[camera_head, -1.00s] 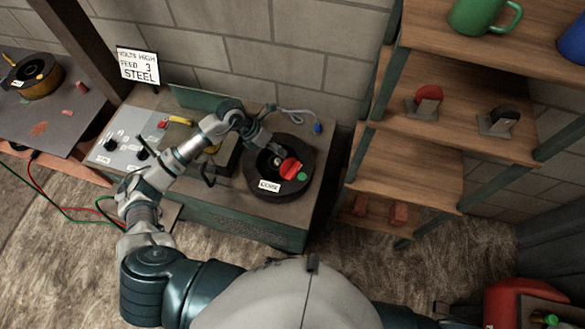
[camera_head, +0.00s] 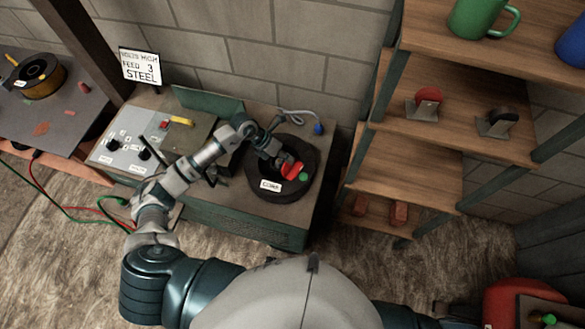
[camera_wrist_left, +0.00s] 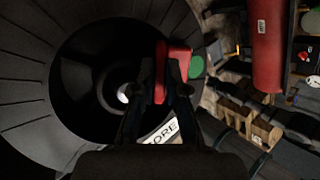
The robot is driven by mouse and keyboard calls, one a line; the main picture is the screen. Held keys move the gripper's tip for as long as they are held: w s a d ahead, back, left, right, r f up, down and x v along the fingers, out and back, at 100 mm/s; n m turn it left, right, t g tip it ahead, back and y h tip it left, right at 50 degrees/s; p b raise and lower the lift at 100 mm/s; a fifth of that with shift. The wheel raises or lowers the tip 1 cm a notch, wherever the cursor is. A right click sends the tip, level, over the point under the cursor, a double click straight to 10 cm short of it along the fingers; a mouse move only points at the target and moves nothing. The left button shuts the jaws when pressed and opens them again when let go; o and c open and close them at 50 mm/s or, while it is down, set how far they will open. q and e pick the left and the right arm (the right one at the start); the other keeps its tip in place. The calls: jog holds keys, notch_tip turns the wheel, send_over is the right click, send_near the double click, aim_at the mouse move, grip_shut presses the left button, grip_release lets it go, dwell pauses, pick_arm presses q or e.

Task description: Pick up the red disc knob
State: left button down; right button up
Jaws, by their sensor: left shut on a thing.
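The red disc knob (camera_head: 291,168) is at the black ring-shaped drum (camera_head: 309,186) labelled CORE, on its right inner side. In the left wrist view the red knob (camera_wrist_left: 180,58) shows between and beyond the fingers, partly hidden by them. My left gripper (camera_head: 277,160) is shut on it from above, over the drum's opening; the wrist view shows the fingers (camera_wrist_left: 160,85) close against the red part. I cannot tell whether the knob is clear of the drum. My right gripper is not in view.
A green disc (camera_head: 303,177) sits beside the knob on the drum rim. A control panel (camera_head: 130,150) and a sign (camera_head: 139,66) are left. A wooden shelf (camera_head: 470,125) at right holds a red disc on a stand (camera_head: 428,100) and a black one (camera_head: 500,121).

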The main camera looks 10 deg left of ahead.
aim_at(284, 167)
pick_arm(q)
notch_tip(284, 167, up, 10)
jog(key=f+m+g+y, duration=0.1)
jog(key=m+g, duration=0.1)
jog(key=m, duration=0.3)
jog(key=s+d+f+m+g+y, duration=0.1)
jog(key=m+g, duration=0.2)
jog(key=m, duration=0.2)
jog(key=s+d+f+m+g+y, duration=0.1)
jog(key=m+g+y, duration=0.1)
jog(key=m, duration=0.3)
jog(key=shift+s+d+f+g+b, duration=0.2)
jog(key=shift+s+g+b, duration=0.05)
jog(key=shift+g+b, duration=0.1)
jog(key=a+m+y, duration=0.1)
jog(key=m, duration=0.2)
jog(key=m+y, duration=0.2)
jog(key=m, duration=0.1)
jog(key=a+m+y, duration=0.1)
jog(key=m+y, duration=0.1)
jog(key=m, duration=0.1)
jog(key=shift+s+a+r, duration=0.1)
jog(key=shift+a+r, duration=0.05)
jog(key=shift+a, duration=0.15)
jog(key=w+a+r+m+t+y, duration=0.1)
jog(key=a+r+m+t+y, duration=0.2)
jog(key=a+m, duration=0.2)
jog(key=m, duration=0.3)
jog(key=shift+w+a+y, duration=0.2)
jog(key=shift+y, duration=0.2)
